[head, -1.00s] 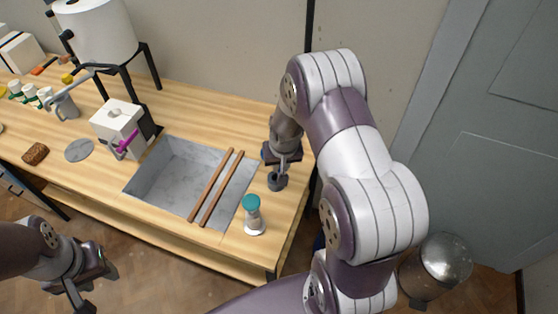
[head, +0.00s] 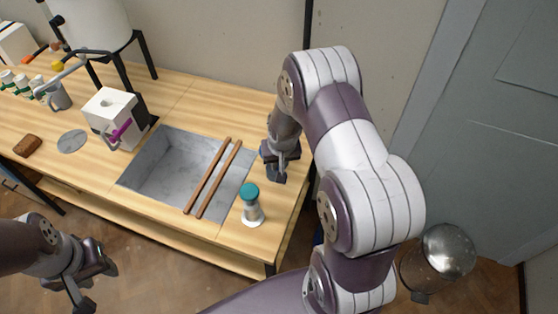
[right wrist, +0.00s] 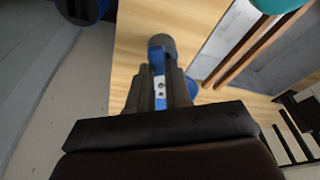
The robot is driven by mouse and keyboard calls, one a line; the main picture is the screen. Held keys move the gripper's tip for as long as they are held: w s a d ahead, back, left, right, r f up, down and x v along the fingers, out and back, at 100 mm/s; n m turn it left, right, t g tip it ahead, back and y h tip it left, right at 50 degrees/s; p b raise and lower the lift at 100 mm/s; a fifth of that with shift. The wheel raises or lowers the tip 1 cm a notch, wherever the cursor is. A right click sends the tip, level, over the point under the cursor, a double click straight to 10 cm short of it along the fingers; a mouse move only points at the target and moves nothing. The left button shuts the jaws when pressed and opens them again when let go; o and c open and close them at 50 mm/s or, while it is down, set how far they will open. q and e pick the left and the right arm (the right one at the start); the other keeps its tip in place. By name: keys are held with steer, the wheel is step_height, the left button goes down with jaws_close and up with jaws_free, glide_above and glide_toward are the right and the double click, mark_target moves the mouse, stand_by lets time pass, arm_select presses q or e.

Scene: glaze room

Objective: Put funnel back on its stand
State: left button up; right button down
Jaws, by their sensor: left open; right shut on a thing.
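My right gripper (head: 278,172) is low over the right end of the table, beside the sink. In the right wrist view its fingers (right wrist: 160,98) are shut on a blue piece (right wrist: 157,56), which I take for part of the funnel. More blue (right wrist: 193,88) shows behind the fingers, but the funnel's full shape is hidden. A dark grey round piece (right wrist: 162,42) is at the fingertips; I cannot tell whether it is the stand or part of the held thing. My left gripper (head: 92,284) is open and empty, off the table's front edge.
Two wooden rods (head: 208,180) lie across the sink (head: 165,165). A white block-like container (head: 108,118) is to the left. A metal bin (head: 440,250) stands on the floor.

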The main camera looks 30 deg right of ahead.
steer(key=shift+a+r, duration=0.1)
stand_by(0.5)
steer(key=shift+s+b+x, duration=0.25)
steer(key=shift+b+x, duration=0.45)
steer(key=shift+x, duration=0.3)
steer(key=shift+b+x, duration=0.45)
steer(key=shift+x, duration=0.3)
steer(key=shift+s, duration=0.2)
steer(key=shift+f+b, duration=0.4)
steer(key=shift+f, duration=0.25)
steer(key=c, duration=1)
jaws_free()
